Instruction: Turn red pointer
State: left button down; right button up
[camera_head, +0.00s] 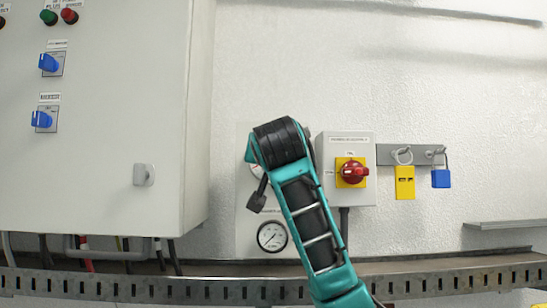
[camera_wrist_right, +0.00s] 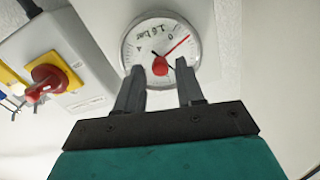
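A round pressure gauge (camera_wrist_right: 140,35) with a white dial faces me in the right wrist view. Its red pointer (camera_wrist_right: 180,44) runs from the centre to the upper right, with a red knob (camera_wrist_right: 160,66) at the centre. My right gripper (camera_wrist_right: 159,75) is open in front of the dial. One finger stands on each side of the knob, with gaps visible on both sides. In the head view my right wrist hides most of this gauge and the gripper fingers. My left gripper is not in view.
A grey box (camera_head: 345,190) with a red rotary switch (camera_head: 353,172) is right of my arm. Yellow (camera_head: 404,184) and blue (camera_head: 441,178) padlocks hang farther right. A second gauge (camera_head: 272,236) is below. A large cabinet (camera_head: 100,190) fills the left; a cable tray (camera_head: 430,280) runs below.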

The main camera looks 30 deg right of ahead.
grip_shut()
jog(key=shift+m, duration=0.3)
jog(key=shift+m+p, duration=1.75)
jog(key=shift+m, duration=6.45)
jog(key=shift+f, duration=0.1)
jog(key=shift+o, duration=1)
grip_release()
jog(key=shift+s, duration=0.1)
